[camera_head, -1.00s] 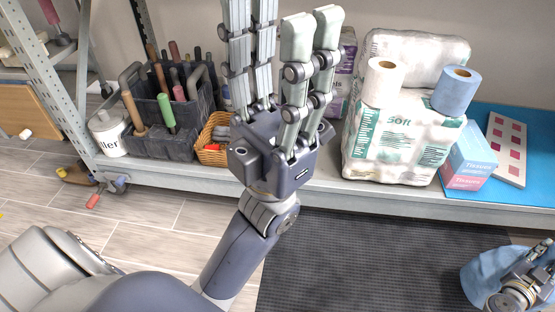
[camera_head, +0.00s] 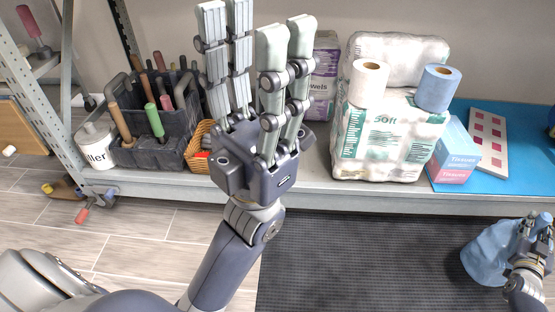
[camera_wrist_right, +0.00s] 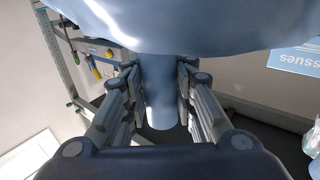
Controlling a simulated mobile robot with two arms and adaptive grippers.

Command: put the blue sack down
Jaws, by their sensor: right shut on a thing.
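The blue sack (camera_head: 488,252) is at the lower right of the head view, over the dark mat. My right gripper (camera_head: 530,232) is at its right side. In the right wrist view, the fingers of that gripper (camera_wrist_right: 160,95) are shut on the sack's narrow end, and its wide body (camera_wrist_right: 190,22) fills the top. I cannot tell whether the sack touches the floor. My left gripper (camera_head: 255,85) is large in the middle of the head view, fingers up and apart, with nothing between them.
A metal shelf (camera_head: 310,198) runs across the back. It bears a dark tool caddy (camera_head: 155,153), a white tub (camera_head: 97,150), a wrapped roll pack (camera_head: 385,150), a blue roll (camera_head: 438,92) and a tissue box (camera_head: 455,155). The dark mat (camera_head: 360,260) is mostly bare.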

